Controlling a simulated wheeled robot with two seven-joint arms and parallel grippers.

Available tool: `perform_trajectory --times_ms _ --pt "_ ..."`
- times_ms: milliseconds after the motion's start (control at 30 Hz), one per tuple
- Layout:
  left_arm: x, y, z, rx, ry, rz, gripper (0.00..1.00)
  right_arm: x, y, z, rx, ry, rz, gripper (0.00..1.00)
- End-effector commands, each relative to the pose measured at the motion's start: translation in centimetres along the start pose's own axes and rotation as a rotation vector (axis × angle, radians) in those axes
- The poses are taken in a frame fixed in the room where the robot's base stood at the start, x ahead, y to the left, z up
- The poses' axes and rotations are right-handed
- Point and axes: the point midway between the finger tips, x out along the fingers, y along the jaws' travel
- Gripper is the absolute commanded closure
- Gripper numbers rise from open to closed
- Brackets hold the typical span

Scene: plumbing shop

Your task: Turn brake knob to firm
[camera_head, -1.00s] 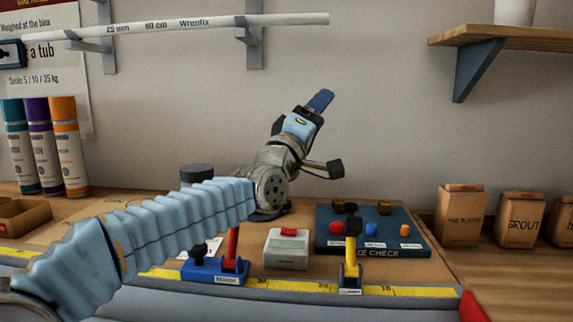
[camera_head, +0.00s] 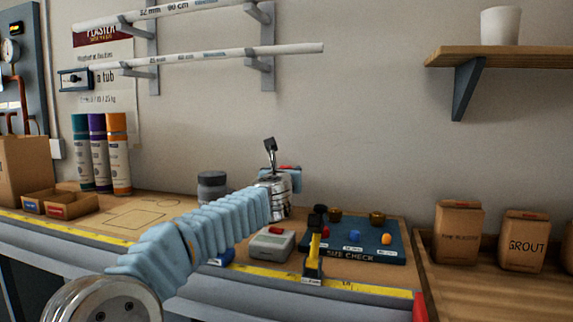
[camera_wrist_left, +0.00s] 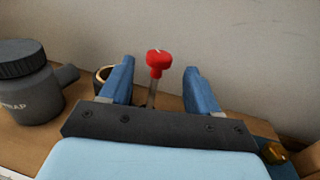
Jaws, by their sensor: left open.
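A red knob (camera_wrist_left: 158,62) on a thin grey rod stands upright between the two blue fingers of my left gripper (camera_wrist_left: 158,82) in the left wrist view. There is a gap on both sides, and the fingers do not touch it. In the head view my left gripper (camera_head: 283,172) is over the back of the bench, with a bit of red (camera_head: 290,167) beside its fingers. No brake label or firm mark is readable, so I cannot tell if this is the brake knob. My right gripper is not in view.
A dark jar (camera_head: 212,187) stands left of my gripper. Paper bags (camera_head: 457,232) stand at the right.

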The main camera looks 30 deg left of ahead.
Motion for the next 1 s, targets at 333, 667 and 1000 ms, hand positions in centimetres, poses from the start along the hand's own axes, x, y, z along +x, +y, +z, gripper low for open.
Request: perform_trajectory --times_ms 333,667,1000 --pt "6.5 0.0 0.3 0.001 0.001 0.001 0.39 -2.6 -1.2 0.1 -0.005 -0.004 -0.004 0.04" --pt "7.5 0.1 0.0 0.003 -0.001 0.001 0.39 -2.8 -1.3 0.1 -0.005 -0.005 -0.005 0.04" --pt "7.5 0.0 0.0 0.003 -0.001 0.0 0.77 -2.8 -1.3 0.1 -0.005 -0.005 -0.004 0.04"
